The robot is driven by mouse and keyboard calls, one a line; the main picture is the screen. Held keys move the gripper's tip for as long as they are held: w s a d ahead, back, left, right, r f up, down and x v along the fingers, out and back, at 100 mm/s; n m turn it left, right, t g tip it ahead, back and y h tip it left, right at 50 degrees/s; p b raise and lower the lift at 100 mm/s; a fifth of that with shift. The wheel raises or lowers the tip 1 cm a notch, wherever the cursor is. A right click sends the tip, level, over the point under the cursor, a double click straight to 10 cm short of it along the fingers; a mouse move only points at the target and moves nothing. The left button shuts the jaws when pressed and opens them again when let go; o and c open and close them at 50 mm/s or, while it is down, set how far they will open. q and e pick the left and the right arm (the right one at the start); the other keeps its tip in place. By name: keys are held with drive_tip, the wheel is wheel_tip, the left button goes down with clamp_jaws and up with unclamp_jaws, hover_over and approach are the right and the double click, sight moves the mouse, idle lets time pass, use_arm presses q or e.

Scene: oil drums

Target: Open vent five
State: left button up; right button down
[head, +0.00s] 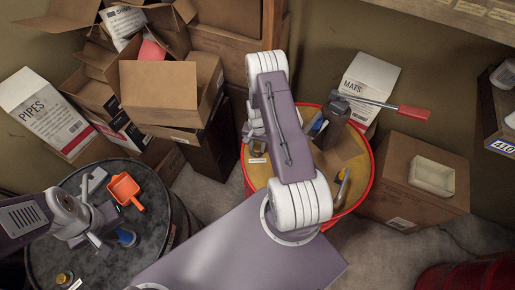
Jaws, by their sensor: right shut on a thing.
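A yellow drum top (262,176) with a red rim stands in the middle. A small gold cap (258,147) sits at its left side, above a small white label (258,160) too small to read. My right gripper (256,138) is at this cap, mostly hidden behind my arm, and appears shut on it. A black drum top (150,257) is at the lower left, with another gold cap (65,278) and label (76,284) near its front edge. My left gripper (104,227) is above the black drum, open and empty. I cannot tell which cap is vent five.
The black drum carries an orange scoop (125,189) and a blue item (126,237). A dark block (335,122), a red-handled tool (408,112) and smaller items crowd the yellow drum. Cardboard boxes (165,92) stack behind; a box (420,178) stands right.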

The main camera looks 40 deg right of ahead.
sight(256, 147)
drive_tip(key=n+b, duration=0.3)
drive_tip(key=n, duration=0.3)
drive_tip(key=shift+w+n, duration=0.15)
drive_tip(key=shift+n, duration=0.15)
drive_tip(key=n+b, duration=0.1)
drive_tip(key=n, duration=0.4)
drive_tip(key=shift+a+n+b, duration=0.15)
drive_tip(key=shift+n+b, duration=0.2)
drive_tip(key=shift+n, duration=0.05)
drive_tip(key=shift+r, duration=0.1)
drive_tip(key=c, duration=1)
unclamp_jaws()
wheel_tip(256, 147, up, 9)
drive_tip(key=shift+b, duration=1)
